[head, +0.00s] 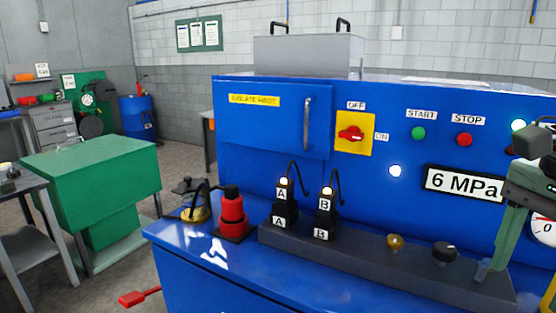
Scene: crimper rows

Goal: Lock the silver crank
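A silver vertical handle (307,124) is on the door of the blue machine; it is the only clear silver handle, and I cannot tell whether it is the crank. My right arm comes in at the right edge. Its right gripper (484,268) points down, its pale tip low over the right part of the dark console (375,262), right of a black knob (445,253). I cannot tell whether it touches or holds anything there. It is well away from the silver handle. My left gripper is out of view.
A red-yellow rotary switch (351,134), green START (418,133) and red STOP (464,139) buttons and a "6 MPa" display (464,184) are on the panel. Plugs A (285,200) and B (325,215) stand upright. A green cabinet (90,180) stands left, with floor between.

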